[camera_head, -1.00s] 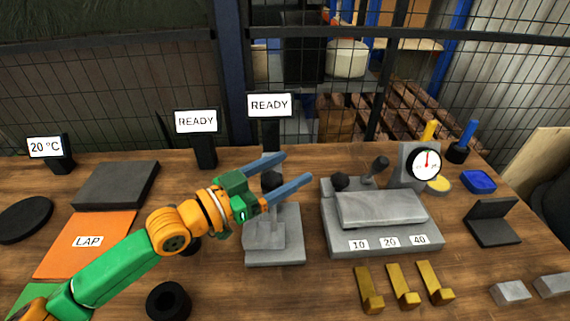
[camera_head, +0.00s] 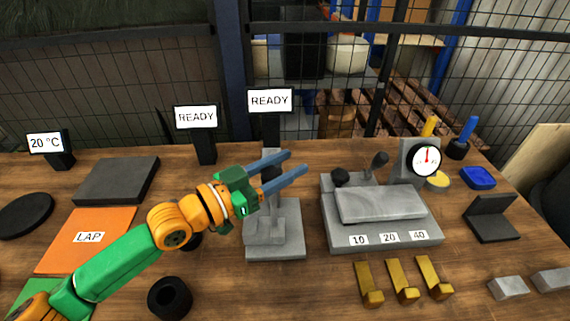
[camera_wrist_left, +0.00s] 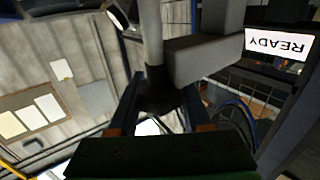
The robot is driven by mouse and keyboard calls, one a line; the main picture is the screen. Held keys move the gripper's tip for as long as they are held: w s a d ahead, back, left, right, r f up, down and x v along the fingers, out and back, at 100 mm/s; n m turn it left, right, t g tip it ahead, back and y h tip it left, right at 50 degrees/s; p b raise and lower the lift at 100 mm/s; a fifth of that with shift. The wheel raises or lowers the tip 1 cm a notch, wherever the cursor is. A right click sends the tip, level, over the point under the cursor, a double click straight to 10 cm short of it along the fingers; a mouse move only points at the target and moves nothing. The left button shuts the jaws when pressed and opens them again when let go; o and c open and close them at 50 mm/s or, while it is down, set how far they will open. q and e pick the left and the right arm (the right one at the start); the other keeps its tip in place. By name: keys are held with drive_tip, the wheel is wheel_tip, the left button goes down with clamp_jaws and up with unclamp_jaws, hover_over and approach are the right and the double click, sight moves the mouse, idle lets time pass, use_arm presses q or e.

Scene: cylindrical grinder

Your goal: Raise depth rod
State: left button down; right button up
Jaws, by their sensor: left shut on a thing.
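The grey depth gauge stand (camera_head: 275,240) is on the bench at the centre of the head view, with its upright behind my fingers. My left gripper (camera_head: 298,162) reaches across the stand from the left. In the left wrist view, the gripper (camera_wrist_left: 163,88) has its two fingers on either side of a dark knob (camera_wrist_left: 158,100) and is shut on it. A grey rod (camera_wrist_left: 153,40) and a grey block (camera_wrist_left: 205,58) show beyond the knob. In the head view the knob is largely hidden by the gripper. My right gripper is not in view.
A grey block fixture (camera_head: 385,235) with a dial gauge (camera_head: 424,160) stands to the right. Brass hooks (camera_head: 403,285) lie in front of it. A black ring (camera_head: 169,298) lies front left. READY signs (camera_head: 270,101) stand behind the stand.

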use_arm(q)
drive_tip(key=shift+r, duration=0.1)
idle(0.8)
wheel_tip(320, 180, up, 6)
drive_tip(key=p, duration=0.4)
drive_tip(key=shift+p, duration=0.3)
drive_tip(key=c, duration=0.5)
unclamp_jaws()
drive_tip(key=shift+o, duration=0.8)
